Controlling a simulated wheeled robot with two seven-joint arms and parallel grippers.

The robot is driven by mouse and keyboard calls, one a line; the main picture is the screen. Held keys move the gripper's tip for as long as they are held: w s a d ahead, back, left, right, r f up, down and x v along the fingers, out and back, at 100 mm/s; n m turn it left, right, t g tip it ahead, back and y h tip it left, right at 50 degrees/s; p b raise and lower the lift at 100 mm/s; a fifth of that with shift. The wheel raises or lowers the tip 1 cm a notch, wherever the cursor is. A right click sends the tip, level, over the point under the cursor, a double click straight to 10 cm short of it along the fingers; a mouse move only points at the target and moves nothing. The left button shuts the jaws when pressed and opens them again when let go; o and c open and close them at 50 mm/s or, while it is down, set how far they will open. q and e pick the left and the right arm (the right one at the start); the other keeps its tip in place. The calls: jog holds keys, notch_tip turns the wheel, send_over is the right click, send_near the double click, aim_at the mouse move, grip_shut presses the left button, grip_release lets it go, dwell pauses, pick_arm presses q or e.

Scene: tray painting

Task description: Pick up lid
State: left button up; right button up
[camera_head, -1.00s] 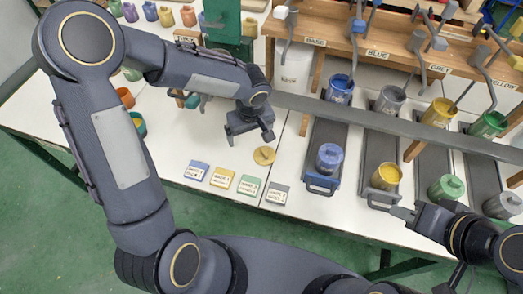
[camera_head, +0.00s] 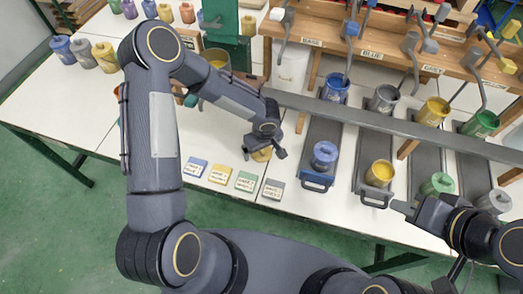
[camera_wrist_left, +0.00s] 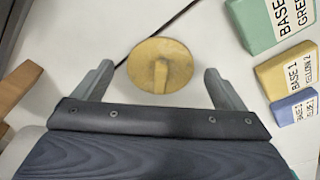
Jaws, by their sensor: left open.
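The lid is a round yellow disc with a raised handle bar. It lies on the white table (camera_head: 190,130), partly hidden under my left gripper (camera_head: 265,150) in the head view. In the left wrist view the lid (camera_wrist_left: 160,66) lies just ahead, midway between the two fingertips of my left gripper (camera_wrist_left: 158,80), which is open and empty. The fingers do not touch the lid. My right gripper (camera_head: 405,207) is at the right near the table's front edge; its jaws are too small to judge.
A blue block (camera_head: 195,168), a yellow block (camera_head: 221,174), a green block (camera_head: 246,181) and a grey block (camera_head: 273,189) lie near the front edge. Lanes with a blue can (camera_head: 325,156) and an open yellow can (camera_head: 380,173) are at right. A grey bar (camera_head: 400,125) crosses behind them.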

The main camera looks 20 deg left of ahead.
pick_arm(q)
jog(key=c, duration=1.1)
jog(key=shift+o, duration=0.2)
jog(key=shift+r, duration=0.15)
